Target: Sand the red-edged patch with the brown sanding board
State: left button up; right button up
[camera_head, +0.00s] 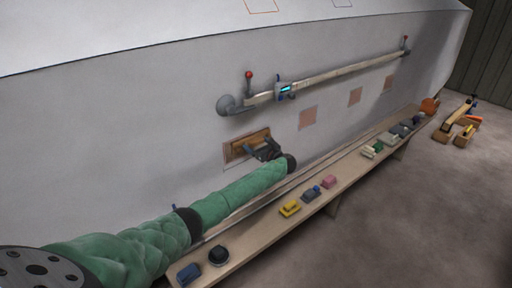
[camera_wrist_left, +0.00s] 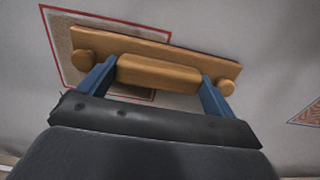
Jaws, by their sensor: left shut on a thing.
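The brown sanding board (camera_head: 246,145) lies against the grey hull wall over a patch. It also shows in the left wrist view (camera_wrist_left: 190,54), with a wooden handle block and two round knobs. The red-edged patch (camera_wrist_left: 62,38) is mostly covered by the board; its red outline shows at the left, top and bottom in the wrist view, and its edge shows around the board in the head view (camera_head: 229,157). My left gripper (camera_head: 266,149) is shut on the board's handle, one blue finger at each end (camera_wrist_left: 158,78). My right gripper is not in view.
More patches (camera_head: 308,117) run along the hull to the right. A rail (camera_head: 335,72) with a small blue device (camera_head: 284,89) is above. A long bench (camera_head: 340,184) below carries several blocks and tools. Wooden items (camera_head: 461,118) lie on the floor at far right.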

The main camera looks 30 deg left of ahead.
pick_arm(q)
jog(key=shift+o, duration=0.7)
jog(key=shift+r, duration=0.1)
jog(key=shift+c, duration=0.7)
jog(key=shift+s+d+p, duration=0.15)
jog(key=shift+d+p, duration=0.2)
jog(key=shift+p, duration=0.1)
jog(key=shift+s+d, duration=0.1)
jog(key=shift+d, duration=0.1)
jog(key=shift+d, duration=0.1)
jog(key=shift+p+v, duration=1.35)
jog(key=shift+v, duration=0.5)
jog(key=shift+s+d, duration=0.25)
jog(key=shift+d, duration=0.25)
